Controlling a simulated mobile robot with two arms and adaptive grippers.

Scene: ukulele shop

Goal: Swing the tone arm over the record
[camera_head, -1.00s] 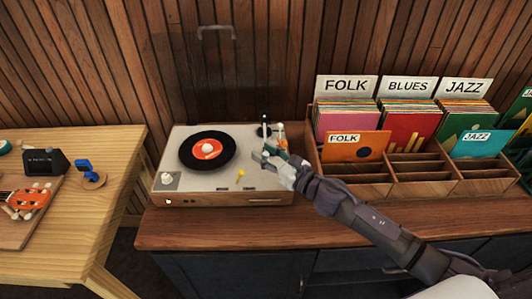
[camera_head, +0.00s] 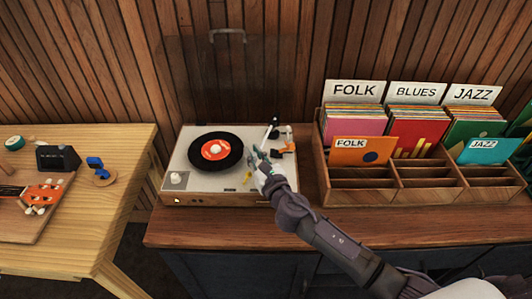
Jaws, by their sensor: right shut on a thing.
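The record player (camera_head: 205,182) is a light deck with a wooden front, standing on the cabinet top. A black record (camera_head: 203,137) with an orange label lies flat on its platter. That gripper is shut on the tone arm's front end, just right of the record's edge. Its fingers partly hide the held end. The tone arm slants toward the record, but its visible part is not above it. My left gripper is out of view.
The clear lid (camera_head: 228,33) stands raised behind the deck. A small yellow part (camera_head: 247,178) is on the deck near the gripper. A wooden record crate (camera_head: 370,198) stands close on the right. A wooden workbench (camera_head: 115,205) is at the left.

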